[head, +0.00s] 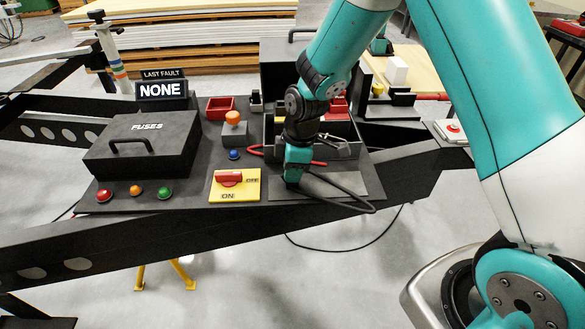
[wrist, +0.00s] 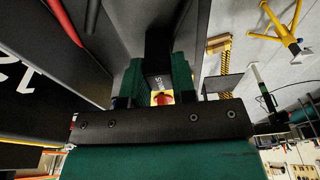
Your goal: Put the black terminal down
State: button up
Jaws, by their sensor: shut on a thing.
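My gripper (head: 292,180) is low over the front right part of the dark panel, beside the open black box. It also shows in the wrist view (wrist: 156,78), where its two green fingers are shut on a dark piece, the black terminal (wrist: 159,50). A black cable (head: 345,188) loops from near the gripper over the panel's front edge. In the head view my gripper hides the terminal, and I cannot tell whether it touches the panel.
The yellow plate with a red ON/OFF switch (head: 234,186) is just left of my gripper. A red cable (head: 257,151) runs behind it. The FUSES box (head: 143,143) stands further left.

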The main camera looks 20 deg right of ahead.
jog(key=o, duration=0.9)
jog(key=shift+f, duration=0.1)
jog(key=shift+o, duration=0.2)
notch_tip(320, 180, up, 11)
jog(key=d, duration=0.2)
jog(key=s+a+r+m, duration=0.2)
jog(key=s+r, duration=0.1)
jog(key=s, duration=0.5)
jog(key=s+a+r+m+y, duration=0.1)
jog(key=s+a+r+m, duration=0.1)
jog(key=s, duration=0.6)
jog(key=s+a+r+m+y, duration=0.1)
jog(key=s+a+r+m, duration=0.1)
jog(key=s+r, duration=0.4)
jog(key=s+m, duration=0.1)
jog(key=s, duration=0.1)
jog(key=shift+s+a+g, duration=0.3)
jog(key=shift+s+a, duration=0.05)
jog(key=shift+s, duration=0.05)
